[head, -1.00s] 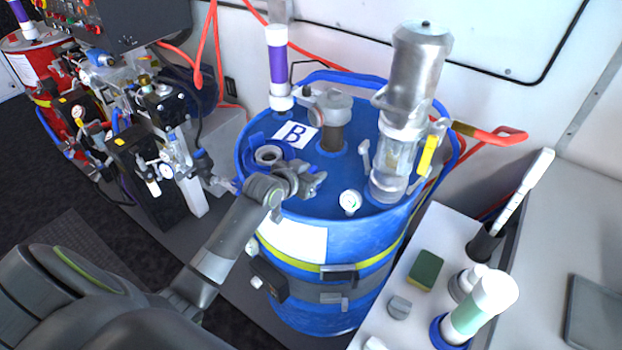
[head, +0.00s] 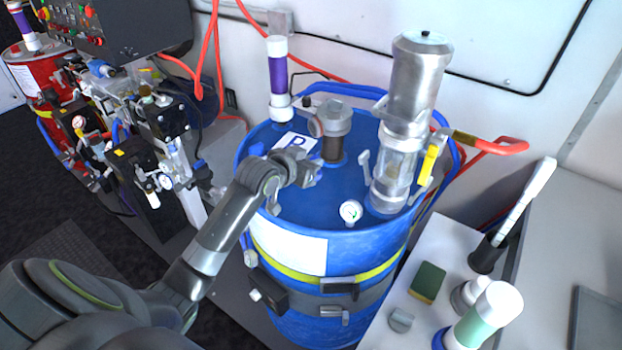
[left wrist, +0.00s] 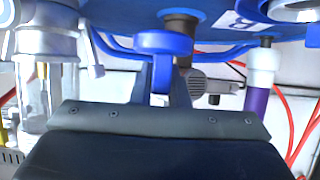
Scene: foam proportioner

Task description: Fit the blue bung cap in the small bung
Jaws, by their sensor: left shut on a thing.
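My left gripper (head: 308,172) is over the top of the blue drum (head: 335,195), between the drum's label and the gauge. In the left wrist view its fingers (left wrist: 162,82) are shut on the blue bung cap (left wrist: 163,42), a round blue disc held at the fingertips. In the head view only a blue sliver of the cap shows beside the fingertips. A white ring with a blue rim (left wrist: 295,8) shows at the top right of the wrist view; my gripper hides it in the head view. I cannot tell which opening is the small bung. My right gripper is out of view.
A grey-capped pipe (head: 333,140) stands close behind the gripper. A tall metal pump (head: 412,80) rises at the drum's right. A gauge (head: 350,212) sits near the front rim. A purple-banded tube (head: 278,75) stands at the back left.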

